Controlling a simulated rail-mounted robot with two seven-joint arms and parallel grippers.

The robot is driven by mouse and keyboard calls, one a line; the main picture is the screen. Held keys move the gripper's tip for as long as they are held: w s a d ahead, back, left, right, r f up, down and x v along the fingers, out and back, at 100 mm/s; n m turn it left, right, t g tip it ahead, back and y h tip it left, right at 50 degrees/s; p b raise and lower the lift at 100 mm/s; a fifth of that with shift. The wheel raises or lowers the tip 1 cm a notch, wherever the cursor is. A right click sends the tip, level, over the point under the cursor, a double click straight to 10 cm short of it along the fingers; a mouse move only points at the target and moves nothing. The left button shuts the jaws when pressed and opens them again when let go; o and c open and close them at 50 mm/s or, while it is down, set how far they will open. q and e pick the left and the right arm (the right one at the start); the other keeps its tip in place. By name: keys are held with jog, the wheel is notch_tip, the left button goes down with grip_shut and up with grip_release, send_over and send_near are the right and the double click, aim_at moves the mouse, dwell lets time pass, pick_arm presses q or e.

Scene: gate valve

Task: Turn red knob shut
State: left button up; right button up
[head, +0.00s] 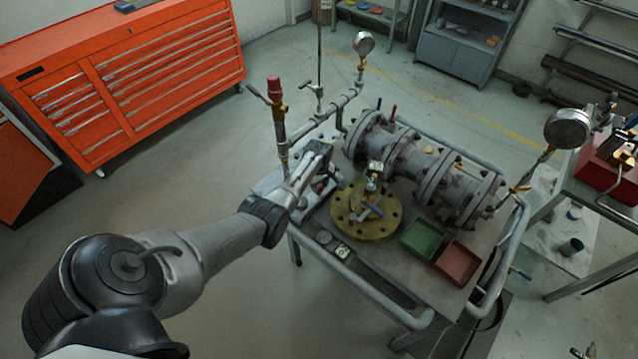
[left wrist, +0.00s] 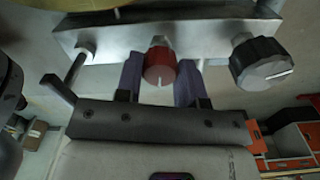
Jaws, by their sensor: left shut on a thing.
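The red knob (left wrist: 159,66) sits on the front of a grey metal panel (left wrist: 190,38) in the left wrist view. A short white mark on its face points down in the picture. My left gripper (left wrist: 160,75) has one dark finger on each side of the knob and is shut on it. In the head view, my left arm reaches to the bench and its gripper (head: 327,172) is left of the yellow round flange. My own arm largely hides the knob there. My right gripper is not in view.
A black knob (left wrist: 262,64) with a white line is right of the red one. The yellow flange (head: 366,224), grey pipework (head: 402,150), an upright valve with a red top (head: 274,88), and green (head: 424,238) and red trays (head: 456,264) crowd the bench.

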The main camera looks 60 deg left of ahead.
pick_arm(q)
jog(key=m+p, duration=0.1)
jog(key=m, duration=0.2)
jog(key=m+p, duration=0.1)
jog(key=m, duration=0.8)
jog(key=shift+p, duration=0.35)
jog(key=m, duration=0.4)
jog(key=shift+m, duration=0.5)
jog(key=o, duration=0.9)
